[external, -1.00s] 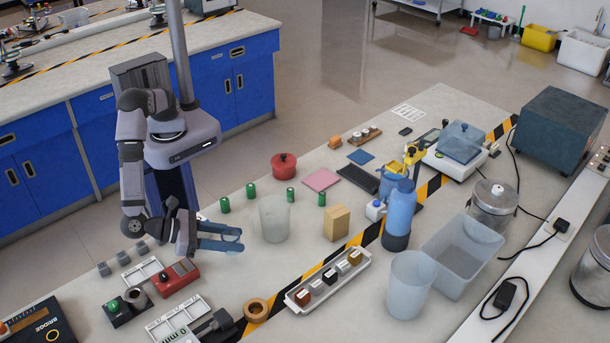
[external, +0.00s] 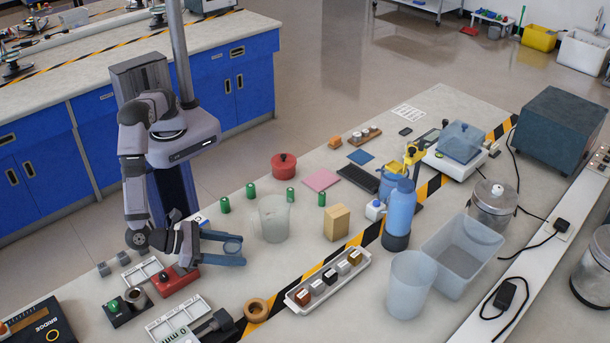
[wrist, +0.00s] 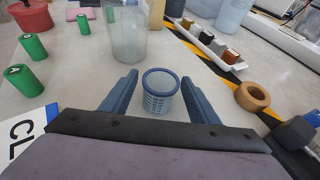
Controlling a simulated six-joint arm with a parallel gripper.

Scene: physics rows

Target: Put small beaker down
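The small beaker (wrist: 160,95), clear with a blue rim and markings, is upright between the two fingers of my gripper (wrist: 160,100) in the wrist view. Gaps show between it and both fingers, so my gripper is open around it. In the external view the beaker (external: 232,246) shows small between the fingertips of my gripper (external: 238,250), low over the front part of the bench. It appears to stand on the bench, but its base is hard to see.
A large clear beaker (external: 273,220) stands just beyond, with green cylinders (external: 224,205) near it. A red device (external: 176,281) is at the near left. A white tray of small blocks (external: 328,285) and a tan ring (external: 256,309) lie to the right and front.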

